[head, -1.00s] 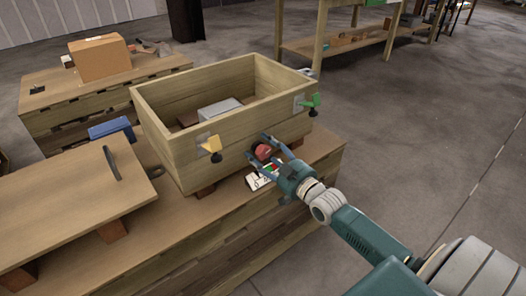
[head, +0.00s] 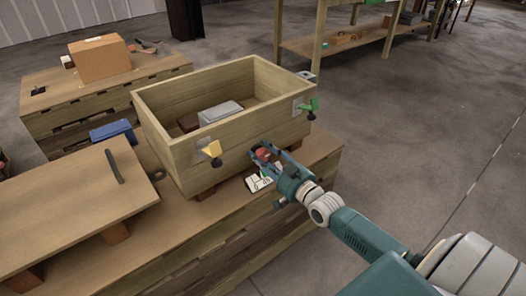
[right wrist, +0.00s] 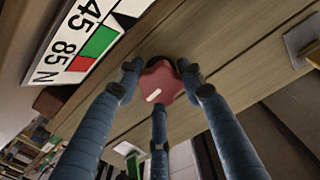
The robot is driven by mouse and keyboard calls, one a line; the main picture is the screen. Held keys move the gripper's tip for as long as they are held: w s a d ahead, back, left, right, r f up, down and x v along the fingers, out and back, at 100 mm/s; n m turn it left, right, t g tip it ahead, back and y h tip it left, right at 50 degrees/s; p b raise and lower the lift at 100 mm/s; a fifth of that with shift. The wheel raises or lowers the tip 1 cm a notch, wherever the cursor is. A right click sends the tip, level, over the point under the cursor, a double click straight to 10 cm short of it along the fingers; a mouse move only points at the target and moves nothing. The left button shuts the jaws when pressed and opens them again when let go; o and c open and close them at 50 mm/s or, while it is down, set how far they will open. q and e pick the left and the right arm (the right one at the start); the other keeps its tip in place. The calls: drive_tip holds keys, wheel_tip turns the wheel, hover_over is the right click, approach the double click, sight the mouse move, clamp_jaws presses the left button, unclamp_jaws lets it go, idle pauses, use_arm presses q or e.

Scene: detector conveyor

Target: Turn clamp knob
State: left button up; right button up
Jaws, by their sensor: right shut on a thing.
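A red clamp knob (head: 262,154) sits on the front wall of an open wooden crate (head: 228,142). My right gripper (head: 267,151) reaches it from the front right and is shut on the knob. In the right wrist view the knob is a red lobed shape (right wrist: 160,84) with a white mark, and the blue fingers (right wrist: 160,90) stand around it. A white card (head: 258,184) lies just below the knob; in the right wrist view it (right wrist: 82,42) shows numbers and green, red and black patches. My left gripper is not in view.
A yellow clamp (head: 212,149) and a green clamp (head: 310,106) are on the crate's front wall, left and right of the knob. A wooden lid (head: 70,205) with a dark handle lies at left. A grey block (head: 220,111) is inside the crate.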

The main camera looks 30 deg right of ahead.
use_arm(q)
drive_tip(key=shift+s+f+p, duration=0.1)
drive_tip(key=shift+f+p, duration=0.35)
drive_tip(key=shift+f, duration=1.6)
use_arm(e)
drive_tip(key=shift+w+r+m, duration=0.15)
drive_tip(key=shift+r+m, duration=0.4)
drive_tip(key=shift+m, duration=0.65)
drive_tip(key=shift+d, duration=0.1)
drive_tip(key=o, duration=1.1)
drive_tip(key=shift+o, duration=0.2)
drive_tip(key=shift+f, duration=0.1)
drive_tip(key=shift+f, duration=0.15)
drive_tip(key=shift+s, duration=0.2)
drive_tip(key=shift+s+f, duration=0.15)
drive_tip(key=shift+s, duration=0.2)
drive_tip(key=s, duration=1.1)
drive_tip(key=shift+d+r, duration=0.2)
drive_tip(key=shift+d, duration=0.2)
